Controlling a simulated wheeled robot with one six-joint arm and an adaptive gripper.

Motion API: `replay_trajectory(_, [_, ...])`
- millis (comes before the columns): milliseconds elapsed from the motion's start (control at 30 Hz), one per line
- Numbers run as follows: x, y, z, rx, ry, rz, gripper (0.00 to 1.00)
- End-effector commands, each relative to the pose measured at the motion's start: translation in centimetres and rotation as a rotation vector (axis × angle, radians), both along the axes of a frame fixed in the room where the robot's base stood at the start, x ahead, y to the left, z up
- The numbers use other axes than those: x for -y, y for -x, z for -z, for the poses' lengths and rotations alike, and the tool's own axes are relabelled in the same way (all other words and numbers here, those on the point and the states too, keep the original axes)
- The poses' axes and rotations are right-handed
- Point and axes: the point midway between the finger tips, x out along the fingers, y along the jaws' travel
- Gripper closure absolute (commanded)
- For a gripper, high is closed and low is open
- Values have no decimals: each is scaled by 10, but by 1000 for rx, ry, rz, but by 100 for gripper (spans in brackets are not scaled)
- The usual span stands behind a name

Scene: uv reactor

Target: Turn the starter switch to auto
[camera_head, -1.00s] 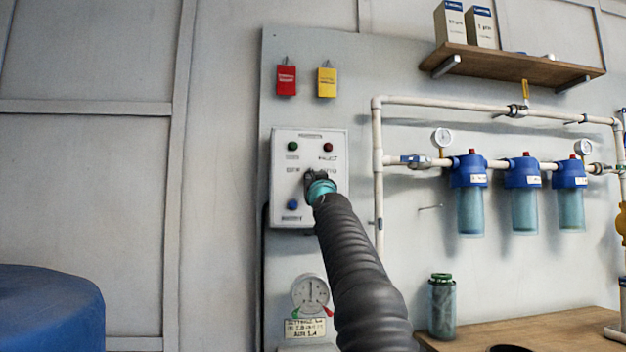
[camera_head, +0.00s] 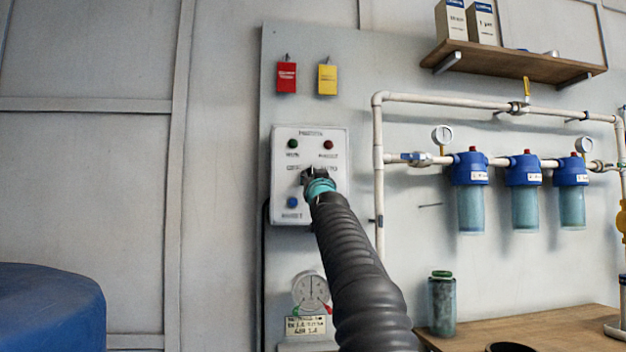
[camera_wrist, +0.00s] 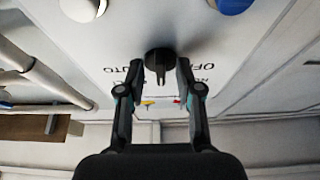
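The starter switch is a black round knob (camera_wrist: 158,60) with a narrow grip on the panel, seen in the wrist view, where the lettering is upside down. Its grip points down in that picture, between AUTO on the left and OFF on the right. My gripper (camera_wrist: 160,70) is open, with one finger on each side of the knob and a gap showing on both sides. In the head view my gripper (camera_head: 317,180) is at the middle of the pale control panel (camera_head: 281,184) and hides the knob.
Green (camera_head: 292,144) and red (camera_head: 328,145) lamps sit above the knob and a blue button (camera_head: 292,202) below it. White pipework (camera_head: 378,205) with blue filter housings (camera_head: 470,169) stands right of the panel. A gauge (camera_head: 311,292) is below. A blue drum (camera_head: 50,310) is at lower left.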

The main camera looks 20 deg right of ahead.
Motion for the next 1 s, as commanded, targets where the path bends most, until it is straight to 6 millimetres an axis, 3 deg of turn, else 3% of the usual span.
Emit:
replay_trajectory(567, [1, 0, 1, -7, 21, 2, 65])
replay_trajectory(1000, [3, 0, 1, -38, 185, 1, 65])
